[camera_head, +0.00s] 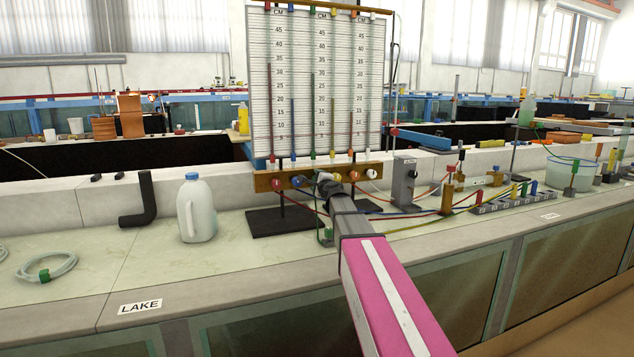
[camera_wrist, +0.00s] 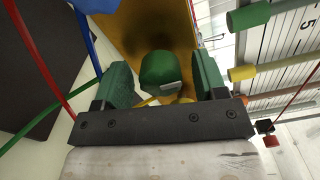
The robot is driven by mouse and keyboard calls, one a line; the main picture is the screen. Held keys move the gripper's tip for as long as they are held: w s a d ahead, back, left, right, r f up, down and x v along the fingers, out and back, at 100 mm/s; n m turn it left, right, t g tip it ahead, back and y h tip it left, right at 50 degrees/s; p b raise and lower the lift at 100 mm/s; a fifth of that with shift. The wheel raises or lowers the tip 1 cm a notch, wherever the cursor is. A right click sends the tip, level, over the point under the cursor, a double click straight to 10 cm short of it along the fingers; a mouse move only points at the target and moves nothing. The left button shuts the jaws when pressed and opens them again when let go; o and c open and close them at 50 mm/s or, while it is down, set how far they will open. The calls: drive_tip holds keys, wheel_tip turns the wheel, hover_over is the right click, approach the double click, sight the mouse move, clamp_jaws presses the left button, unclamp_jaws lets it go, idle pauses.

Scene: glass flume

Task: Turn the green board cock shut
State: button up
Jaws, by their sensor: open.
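The green board cock (camera_wrist: 163,72) shows in the wrist view as a rounded green knob in front of the wooden rail (camera_wrist: 135,20). My gripper (camera_wrist: 161,78) is open, with one green-padded finger on each side of the cock. A gap shows on both sides, so the fingers look apart from it. In the head view my gripper (camera_head: 326,184) reaches the wooden rail (camera_head: 264,184) under the white scale board (camera_head: 318,85). There my gripper and arm hide the green cock. I cannot tell how far the cock is turned.
A red cock (camera_head: 276,185) and a blue cock (camera_head: 297,181) sit left on the rail; a yellow cock (camera_head: 337,177) is just right. Coloured tubes hang below the rail. A white jug (camera_head: 197,212) and a black elbow pipe (camera_head: 143,202) stand left on the bench.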

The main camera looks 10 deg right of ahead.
drive_tip(key=s+d, duration=0.2)
drive_tip(key=s, duration=0.8)
drive_tip(key=shift+s, duration=0.1)
